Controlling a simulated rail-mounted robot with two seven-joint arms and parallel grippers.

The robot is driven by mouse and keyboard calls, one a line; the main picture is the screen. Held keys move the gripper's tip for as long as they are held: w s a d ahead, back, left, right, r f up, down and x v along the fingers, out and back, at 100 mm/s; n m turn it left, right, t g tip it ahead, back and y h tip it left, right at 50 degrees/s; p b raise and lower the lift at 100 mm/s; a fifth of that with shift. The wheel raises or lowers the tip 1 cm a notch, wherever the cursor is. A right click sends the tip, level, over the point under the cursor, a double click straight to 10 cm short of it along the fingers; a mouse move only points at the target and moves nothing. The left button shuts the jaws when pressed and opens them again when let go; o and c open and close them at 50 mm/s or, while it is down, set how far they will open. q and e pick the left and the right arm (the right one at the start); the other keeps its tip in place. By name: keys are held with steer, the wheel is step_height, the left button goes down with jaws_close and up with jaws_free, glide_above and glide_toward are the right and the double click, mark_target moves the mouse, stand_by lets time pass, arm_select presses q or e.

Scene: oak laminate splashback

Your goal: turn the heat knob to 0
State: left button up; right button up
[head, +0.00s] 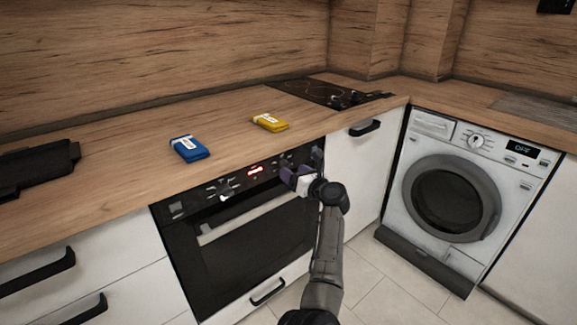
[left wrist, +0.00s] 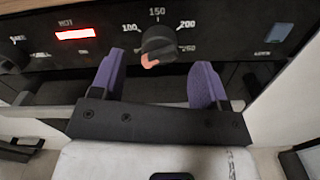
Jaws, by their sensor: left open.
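The heat knob (left wrist: 158,42) is a dark round knob on the black oven panel in the left wrist view. Numbers such as 150 and 200 are printed around it. Its orange-red pointer mark is at the lower left edge, facing downward. My left gripper (left wrist: 158,62) is open, with one purple finger on each side of the knob's lower part; whether they touch it is unclear. In the head view my left gripper (head: 290,177) is at the right part of the oven front (head: 255,240) and hides most of the knob. My right gripper is not in view.
A lit red display (head: 256,169) is left of the gripper on the oven panel, with another knob (head: 225,192) further left. A blue packet (head: 189,149) and a yellow packet (head: 270,123) lie on the worktop. A washing machine (head: 450,196) stands at the right.

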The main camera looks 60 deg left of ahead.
arm_select(q)
steer(key=w+d+p, duration=0.1)
steer(key=d+p, duration=0.2)
steer(key=d, duration=0.7)
steer(key=shift+w, duration=0.1)
stand_by(0.3)
